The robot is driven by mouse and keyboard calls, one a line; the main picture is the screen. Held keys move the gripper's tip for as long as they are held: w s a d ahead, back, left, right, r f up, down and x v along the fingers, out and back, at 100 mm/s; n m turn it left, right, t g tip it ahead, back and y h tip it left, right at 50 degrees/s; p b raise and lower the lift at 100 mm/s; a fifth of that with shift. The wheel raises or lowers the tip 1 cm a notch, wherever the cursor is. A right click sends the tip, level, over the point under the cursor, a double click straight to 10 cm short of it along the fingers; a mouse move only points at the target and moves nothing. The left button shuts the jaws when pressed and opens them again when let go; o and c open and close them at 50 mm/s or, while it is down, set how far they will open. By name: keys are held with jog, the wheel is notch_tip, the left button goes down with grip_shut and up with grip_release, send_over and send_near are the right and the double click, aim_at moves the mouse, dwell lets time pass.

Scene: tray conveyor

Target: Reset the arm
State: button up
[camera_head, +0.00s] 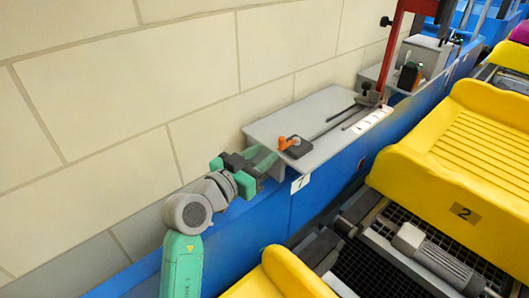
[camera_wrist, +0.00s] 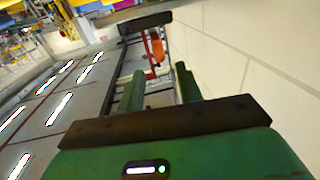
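My arm reaches up from the bottom left in the head view. My gripper (camera_head: 262,168) is at the left edge of a grey shelf plate (camera_head: 325,112), with its green fingers pointing toward the plate. In the wrist view, the two green fingers of my gripper (camera_wrist: 160,88) stand apart with a clear gap and nothing held between them. An orange handle (camera_head: 284,143) on a dark block (camera_head: 299,150) sits at the plate's near left end, just ahead of the fingers. The orange handle also shows beyond the finger gap in the wrist view (camera_wrist: 158,47).
A tiled wall (camera_head: 90,110) runs close along the left. A blue conveyor side (camera_head: 330,185) carries a label below the plate. Yellow trays (camera_head: 455,150) lie to the right, one marked 2. A red post (camera_head: 391,45) rises at the plate's far end.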

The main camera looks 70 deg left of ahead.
dwell(0.4)
jog(key=w+d+r+m+t+h, duration=0.1)
jog(key=w+d+r, duration=0.3)
jog(key=d, duration=0.3)
jog(key=w+d+r+m+t+h, duration=0.1)
jog(key=w+d+r+m+t, duration=0.1)
jog(key=w+d+r, duration=0.45)
jog(key=w+d+r+m+t+h, duration=0.1)
jog(key=w+d+r+h, duration=0.1)
jog(key=d, duration=0.7)
jog(key=s+d+r+m+t+h, duration=0.1)
jog(key=s+d+r+t+h, duration=0.1)
jog(key=d+r, duration=0.5)
jog(key=s+d+r+t+h, duration=0.1)
jog(key=s+d+r+t, duration=0.2)
jog(key=d, duration=0.9)
jog(key=s+d+r+m+h, duration=0.1)
jog(key=s+d+r+h, duration=0.1)
jog(key=d+r, duration=0.55)
notch_tip(320, 180, up, 23)
jog(key=p, duration=2.5)
jog(key=shift+w+d+r+y, duration=0.15)
jog(key=shift+d+y, duration=0.1)
jog(key=shift+y, duration=0.05)
